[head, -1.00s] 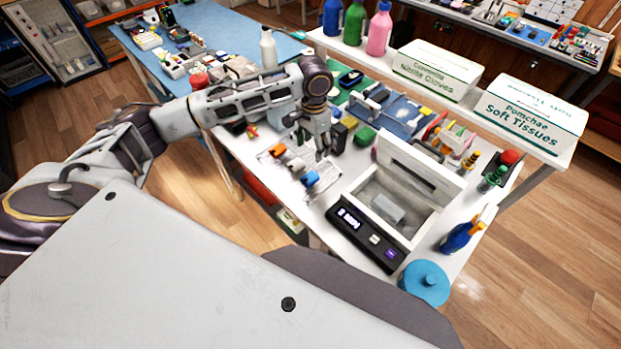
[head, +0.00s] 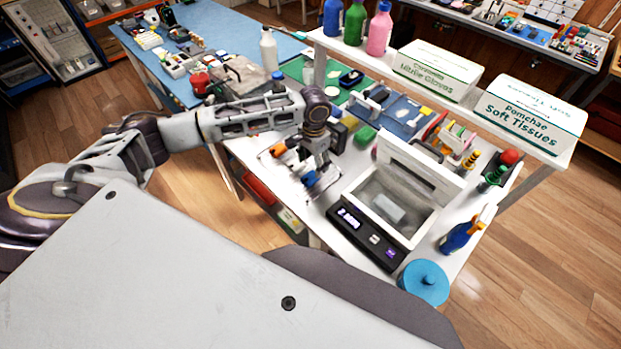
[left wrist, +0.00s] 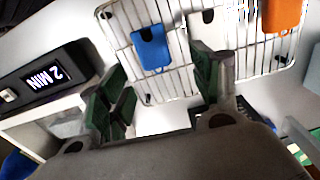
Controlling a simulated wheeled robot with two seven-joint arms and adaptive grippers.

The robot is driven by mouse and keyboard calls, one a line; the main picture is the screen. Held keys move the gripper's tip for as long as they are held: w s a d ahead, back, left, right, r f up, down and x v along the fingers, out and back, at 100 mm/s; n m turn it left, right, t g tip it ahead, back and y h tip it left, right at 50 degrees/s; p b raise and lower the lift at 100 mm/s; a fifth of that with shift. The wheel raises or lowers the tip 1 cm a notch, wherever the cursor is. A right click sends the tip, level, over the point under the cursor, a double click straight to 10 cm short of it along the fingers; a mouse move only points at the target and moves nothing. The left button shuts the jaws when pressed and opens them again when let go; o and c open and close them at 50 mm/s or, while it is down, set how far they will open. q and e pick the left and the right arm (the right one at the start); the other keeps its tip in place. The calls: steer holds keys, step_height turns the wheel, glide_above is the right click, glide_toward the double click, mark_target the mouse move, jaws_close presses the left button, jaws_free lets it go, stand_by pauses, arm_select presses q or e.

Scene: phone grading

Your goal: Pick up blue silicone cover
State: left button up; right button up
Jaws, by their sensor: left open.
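The blue silicone cover (head: 310,180) lies on a wire rack on the white table. It also shows in the left wrist view (left wrist: 152,48), flat on the rack (left wrist: 187,82) with a small dark cutout near one end. My left gripper (head: 318,168) is over the rack, right by the blue cover, and partly hides it in the head view. In the left wrist view the green-padded fingers of my left gripper (left wrist: 163,88) are apart and empty, with the blue cover beyond their tips. My right gripper is not in view.
An orange cover (head: 279,150) lies on the same rack and shows in the left wrist view (left wrist: 283,14). A cleaner with a lit display (head: 352,222) stands right of the rack, its lid raised. A round blue lid (head: 424,283) and a blue bottle (head: 457,238) are near the right edge.

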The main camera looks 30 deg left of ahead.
arm_select(q)
steer(key=shift+d+f, duration=0.2)
steer(key=shift+f, duration=0.7)
steer(key=shift+w+d+f+p, duration=0.15)
steer(key=shift+f+p, duration=0.15)
steer(key=shift+f, duration=1.4)
steer(key=c, duration=1)
steer(key=shift+r, duration=0.2)
step_height(320, 180, up, 10)
steer(key=shift+f, duration=0.15)
